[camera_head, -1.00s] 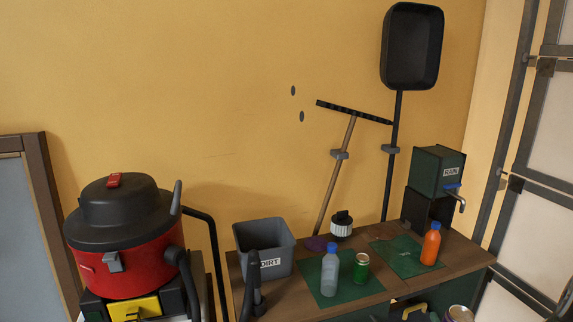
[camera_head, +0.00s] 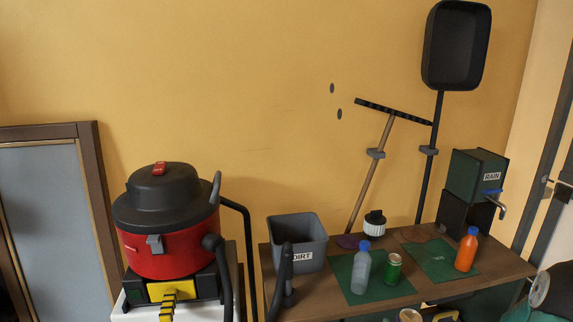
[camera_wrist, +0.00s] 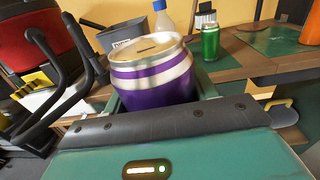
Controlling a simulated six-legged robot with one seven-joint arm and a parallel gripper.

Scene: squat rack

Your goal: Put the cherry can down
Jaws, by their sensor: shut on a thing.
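The cherry can (camera_wrist: 155,78), purple with silver bands and a tan top, is held in my gripper (camera_wrist: 160,92) in the wrist view. The jaws are shut on its lower part, and the fingertips are mostly hidden behind it. In the head view only the can's top (camera_head: 410,315) shows at the bottom edge, in front of the workbench (camera_head: 425,292). The can is tilted in the wrist picture and apart from the bench.
On the bench stand a grey dirt bin (camera_head: 298,240), a clear bottle (camera_head: 361,270), a green can (camera_head: 393,270), an orange bottle (camera_head: 466,252) and a rain dispenser (camera_head: 475,178). A red vacuum (camera_head: 165,235) is at left. Bare wood shows near the front right edge.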

